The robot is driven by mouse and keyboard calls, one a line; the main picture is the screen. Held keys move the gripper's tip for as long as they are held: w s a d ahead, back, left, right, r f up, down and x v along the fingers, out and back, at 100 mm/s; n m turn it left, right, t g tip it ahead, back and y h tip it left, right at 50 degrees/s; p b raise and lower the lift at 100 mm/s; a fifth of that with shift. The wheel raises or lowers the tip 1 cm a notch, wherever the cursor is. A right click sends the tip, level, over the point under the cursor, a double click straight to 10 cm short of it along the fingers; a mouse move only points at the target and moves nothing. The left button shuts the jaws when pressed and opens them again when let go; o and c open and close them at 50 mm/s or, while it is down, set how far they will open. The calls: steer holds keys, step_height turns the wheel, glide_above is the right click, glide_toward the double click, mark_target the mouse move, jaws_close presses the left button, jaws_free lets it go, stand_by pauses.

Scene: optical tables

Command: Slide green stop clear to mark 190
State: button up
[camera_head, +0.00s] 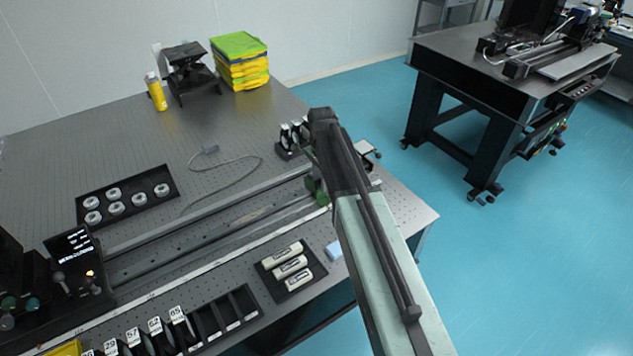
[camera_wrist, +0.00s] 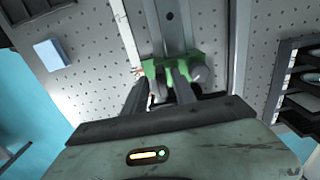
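The green stop (camera_wrist: 158,68) sits across the grey rail (camera_wrist: 172,30) in the wrist view, with a grey round knob (camera_wrist: 201,74) at its right side. In the head view the green stop (camera_head: 316,190) is at the right part of the long rail (camera_head: 190,240), partly hidden by my arm. My gripper (camera_wrist: 160,88) is right at the stop. Its two dark fingers stand apart, with their tips at the stop's near side. Dark parts between the fingers hide whether they press on anything. The marks on the pale scale strip (camera_wrist: 125,35) beside the rail are too small to read.
Black lens holders (camera_head: 290,138) stand behind the rail near my gripper. A tray of white cylinders (camera_head: 290,267) and a light blue block (camera_head: 334,250) lie in front of it. A tray of round pieces (camera_head: 127,199) and a loose cable (camera_head: 228,182) lie behind the rail.

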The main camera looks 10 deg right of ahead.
steer(key=shift+r, duration=0.1)
step_height(320, 180, up, 8)
steer(key=p, duration=0.8)
steer(key=shift+f, duration=0.2)
steer(key=shift+d, duration=0.15)
steer(key=s+d+n, duration=0.3)
steer(key=s+n, duration=0.3)
steer(key=s, duration=0.3)
steer(key=s+d+n, duration=0.3)
steer(key=s+n, duration=0.3)
steer(key=s, duration=0.4)
steer(key=shift+d+n, duration=0.25)
steer(key=shift+n, duration=0.05)
